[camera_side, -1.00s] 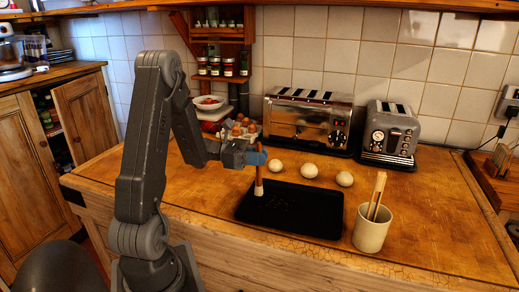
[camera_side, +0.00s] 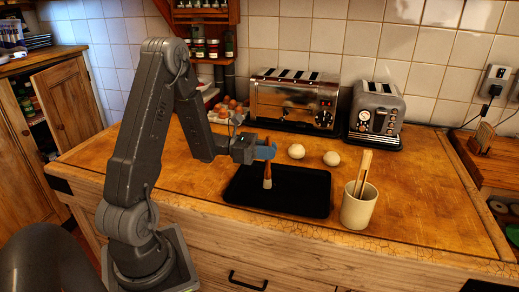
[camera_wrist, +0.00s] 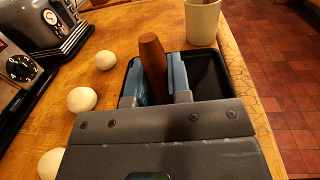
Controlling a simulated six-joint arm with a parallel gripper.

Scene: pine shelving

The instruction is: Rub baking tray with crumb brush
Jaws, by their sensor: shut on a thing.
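The crumb brush has a brown wooden handle and pale bristles (camera_side: 267,184). My gripper (camera_side: 265,152) is shut on the brush handle, with blue fingers on either side of it. The brush is about upright, bristles down, over the left-middle part of the black baking tray (camera_side: 305,203); the bristle end appears at the tray's surface, but contact is hard to tell. In the wrist view the handle (camera_wrist: 152,65) stands between the fingers, and the tray (camera_wrist: 210,75) shows behind them. The bristles are hidden there.
White round objects, egg-like (camera_side: 296,151), lie behind the tray; three show in the wrist view (camera_wrist: 82,99). A cream cup (camera_side: 358,208) with wooden utensils stands at the tray's right. Two toasters (camera_side: 293,98) (camera_side: 375,112) stand at the back.

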